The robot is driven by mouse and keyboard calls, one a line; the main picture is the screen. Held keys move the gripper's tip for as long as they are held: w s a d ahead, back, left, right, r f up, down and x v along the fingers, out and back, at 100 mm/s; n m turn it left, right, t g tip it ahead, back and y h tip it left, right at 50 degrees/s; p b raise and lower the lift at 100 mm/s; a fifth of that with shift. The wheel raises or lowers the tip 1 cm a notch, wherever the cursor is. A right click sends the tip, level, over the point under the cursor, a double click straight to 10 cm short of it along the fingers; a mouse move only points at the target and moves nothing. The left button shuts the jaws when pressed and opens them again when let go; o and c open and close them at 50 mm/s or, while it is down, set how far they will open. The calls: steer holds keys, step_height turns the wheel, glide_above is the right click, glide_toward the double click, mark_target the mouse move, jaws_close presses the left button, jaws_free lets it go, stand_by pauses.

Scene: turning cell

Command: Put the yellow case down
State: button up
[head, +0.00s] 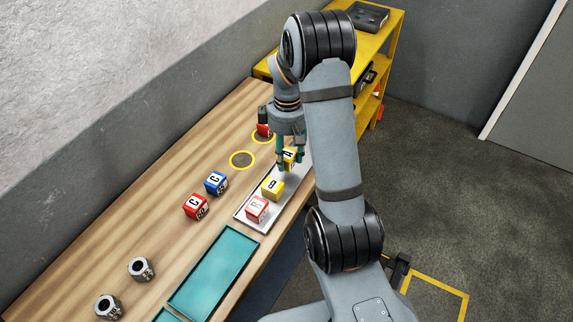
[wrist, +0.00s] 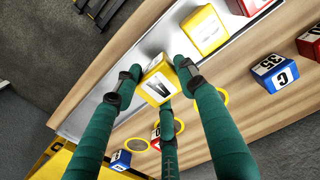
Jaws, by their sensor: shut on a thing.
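My gripper (head: 288,164) is shut on a yellow case (head: 290,155) with a black letter on a white face. In the wrist view the case (wrist: 158,82) sits between green fingers (wrist: 155,85). In the head view the held case is at the far end of the light grey tray (head: 240,215); whether it touches the tray I cannot tell. A second yellow case (head: 272,188) stands in the tray, nearer the head camera and apart from the held one. It also shows in the wrist view (wrist: 207,30). Fingers partly hide the held case.
Another red case (head: 264,131) is beyond my gripper. A yellow ring (head: 242,160) is empty. A teal tray (head: 212,268) is empty.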

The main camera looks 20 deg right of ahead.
mark_target(287, 166)
steer(key=shift+s+a+f, duration=0.1)
steer(key=shift+s+f, duration=0.05)
steer(key=shift+f, duration=0.05)
steer(key=shift+f+p, duration=0.45)
steer(key=shift+f, duration=1.5)
steer(key=shift+f, duration=0.15)
steer(key=o, duration=1)
steer(key=shift+c, duration=0.2)
step_height(287, 166, up, 12)
steer(key=shift+r, duration=0.2)
